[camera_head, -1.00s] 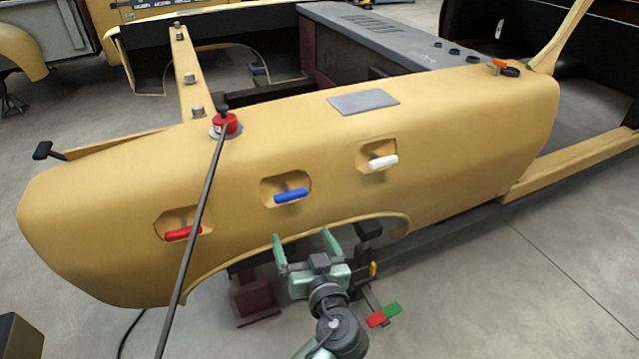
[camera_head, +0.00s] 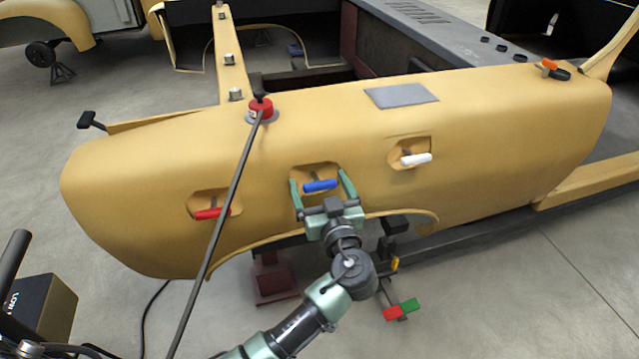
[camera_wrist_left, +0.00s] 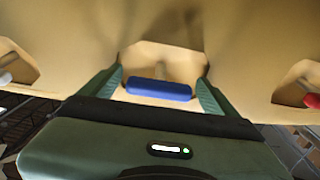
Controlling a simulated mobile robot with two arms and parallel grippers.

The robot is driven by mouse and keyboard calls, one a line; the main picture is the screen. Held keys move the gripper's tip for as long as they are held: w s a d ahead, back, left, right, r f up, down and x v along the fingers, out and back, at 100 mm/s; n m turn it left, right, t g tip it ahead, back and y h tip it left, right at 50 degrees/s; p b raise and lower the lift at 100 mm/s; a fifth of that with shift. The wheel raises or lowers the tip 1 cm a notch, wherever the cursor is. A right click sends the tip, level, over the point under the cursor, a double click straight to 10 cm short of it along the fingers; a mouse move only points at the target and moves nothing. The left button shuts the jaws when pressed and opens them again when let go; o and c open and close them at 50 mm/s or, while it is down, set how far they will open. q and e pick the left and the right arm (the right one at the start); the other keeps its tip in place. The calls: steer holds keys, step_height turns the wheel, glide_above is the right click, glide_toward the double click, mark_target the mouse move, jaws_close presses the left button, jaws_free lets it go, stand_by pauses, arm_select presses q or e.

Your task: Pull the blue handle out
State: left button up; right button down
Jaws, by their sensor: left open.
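The blue handle (camera_head: 320,185) sits in the middle recess of the yellow body panel (camera_head: 300,140). It also shows in the left wrist view (camera_wrist_left: 158,89), lying crosswise between the two green fingers. My left gripper (camera_head: 320,187) is open, with one finger on either side of the handle. In the left wrist view the gripper (camera_wrist_left: 160,90) has a small gap at each end of the handle, and the fingers do not close on it. The handle's stem runs back into the recess. My right gripper is not in view.
A red handle (camera_head: 211,213) sits in the recess to the left and a white handle (camera_head: 416,160) in the one to the right. A dark rod (camera_head: 225,220) slants across the panel's left part. Red and green pedals (camera_head: 402,310) are below right.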

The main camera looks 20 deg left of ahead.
arm_select(q)
jaws_close()
steer(key=shift+s+d+f+b, duration=0.15)
steer(key=shift+s+d+b, duration=0.15)
steer(key=shift+b, duration=0.15)
steer(key=shift+s+d+r+b, duration=0.2)
steer(key=shift+s+d+b, duration=0.15)
steer(key=shift+s+b, duration=0.25)
steer(key=shift+r, duration=0.1)
jaws_free()
steer(key=shift+s, duration=0.1)
steer(key=shift+s+d+r, duration=0.1)
steer(key=shift+r, duration=0.05)
